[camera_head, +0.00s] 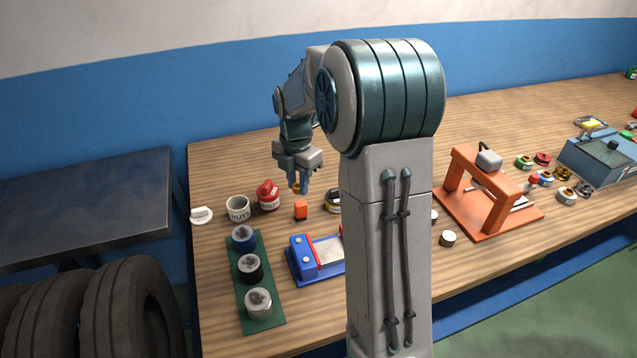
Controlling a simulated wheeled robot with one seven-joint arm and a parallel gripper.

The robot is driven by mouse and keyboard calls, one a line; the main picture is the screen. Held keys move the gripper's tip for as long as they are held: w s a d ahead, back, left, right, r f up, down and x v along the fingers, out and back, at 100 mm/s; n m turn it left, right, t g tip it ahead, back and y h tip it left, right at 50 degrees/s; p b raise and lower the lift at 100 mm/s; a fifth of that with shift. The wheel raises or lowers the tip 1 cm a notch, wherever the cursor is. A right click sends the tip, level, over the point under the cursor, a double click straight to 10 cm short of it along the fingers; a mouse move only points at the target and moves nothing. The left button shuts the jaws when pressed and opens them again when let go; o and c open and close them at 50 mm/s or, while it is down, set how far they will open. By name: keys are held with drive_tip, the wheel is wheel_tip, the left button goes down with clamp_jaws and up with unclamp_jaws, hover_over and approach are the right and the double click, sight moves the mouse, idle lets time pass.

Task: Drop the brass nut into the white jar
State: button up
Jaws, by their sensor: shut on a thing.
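My gripper (298,186) hangs pointing down above the left part of the workbench, with its fingers shut on a small brass-coloured piece, the brass nut (296,188). The fingers hide most of the nut. The white jar (238,213), labelled NUTS, stands upright on the bench with its top open, to the left of and lower in the picture than my gripper. Its white lid (201,215) lies on the bench to the left of it.
A red-topped jar labelled BOLTS (268,196) stands between the white jar and my gripper. An orange block (300,210), a dark-banded jar (333,201), a blue fixture (303,259) and a green strip with several canisters (272,319) are nearby. My arm hides the bench's middle.

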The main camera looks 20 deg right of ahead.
drive_tip(key=w+a+p, duration=0.5)
drive_tip(key=w+a, duration=0.4)
drive_tip(key=a, duration=0.3)
drive_tip(key=shift+w+a+f+b, duration=0.1)
drive_tip(key=shift+f+b, duration=0.8)
drive_tip(key=shift+f, duration=0.8)
drive_tip(key=shift+a+f+b, duration=0.1)
drive_tip(key=shift+f+b, duration=0.75)
drive_tip(key=shift+f, duration=0.8)
drive_tip(key=o, duration=1.1)
drive_tip(key=shift+c, duration=0.2)
wheel_tip(320, 180, up, 14)
drive_tip(key=b, duration=0.1)
